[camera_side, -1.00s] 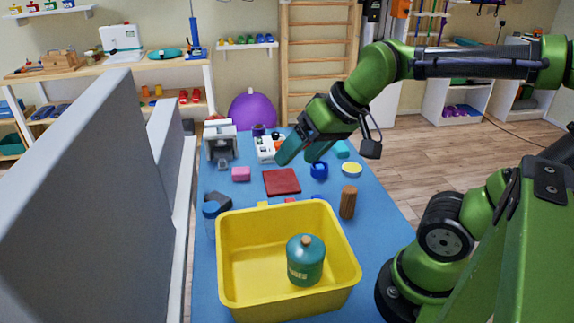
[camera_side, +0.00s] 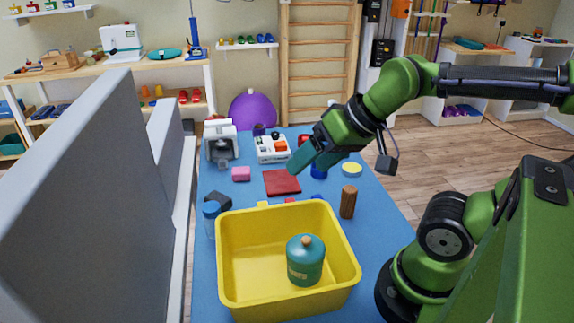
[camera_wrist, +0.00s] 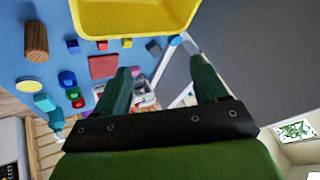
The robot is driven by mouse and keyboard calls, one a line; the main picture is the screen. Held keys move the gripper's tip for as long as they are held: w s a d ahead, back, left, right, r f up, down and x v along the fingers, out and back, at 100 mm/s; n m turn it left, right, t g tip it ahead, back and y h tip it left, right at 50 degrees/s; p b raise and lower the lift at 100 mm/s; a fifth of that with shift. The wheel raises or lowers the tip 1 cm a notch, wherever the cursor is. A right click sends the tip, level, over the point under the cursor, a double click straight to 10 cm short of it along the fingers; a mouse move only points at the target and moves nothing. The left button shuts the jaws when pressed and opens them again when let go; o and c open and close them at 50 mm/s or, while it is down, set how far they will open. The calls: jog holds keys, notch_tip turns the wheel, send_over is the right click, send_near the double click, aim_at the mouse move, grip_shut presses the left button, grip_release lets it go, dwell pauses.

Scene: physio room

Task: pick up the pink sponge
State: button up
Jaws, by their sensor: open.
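The pink sponge (camera_side: 241,174) lies on the blue table, left of the flat red square (camera_side: 282,182), in the side view.
A yellow bin (camera_side: 232,285) holding a green canister (camera_side: 305,262) stands at the front. A brown cylinder (camera_side: 348,201), a blue-capped bottle (camera_side: 211,216) and a white machine (camera_side: 220,133) stand around. A grey partition (camera_side: 85,200) rises on the left.

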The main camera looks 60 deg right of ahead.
jog(key=shift+o, duration=0.2)
jog(key=w+d+f+m+g, duration=0.3)
jog(key=w+d+m, duration=0.5)
jog(key=w, duration=0.6)
jog(key=m+g, duration=0.2)
jog(key=m, duration=1.4)
send_over(241, 170)
jog(key=s+d, duration=0.2)
jog(key=s+x, duration=0.1)
jog(key=x, duration=0.4)
jog(key=d+x, duration=0.1)
jog(key=x, duration=0.3)
jog(key=s+d+f+x, duration=0.1)
jog(key=x, duration=0.4)
jog(key=shift+s+d+f, duration=0.1)
jog(key=shift+s+f, duration=0.15)
jog(key=shift+f, duration=0.1)
jog(key=shift+w+a+x, duration=0.15)
jog(key=shift+x, duration=1.25)
jog(key=shift+w+a+x, duration=0.1)
jog(key=shift+w+x, duration=0.05)
jog(key=shift+x, duration=1.25)
jog(key=shift+r, duration=0.15)
jog(key=c, duration=1.1)
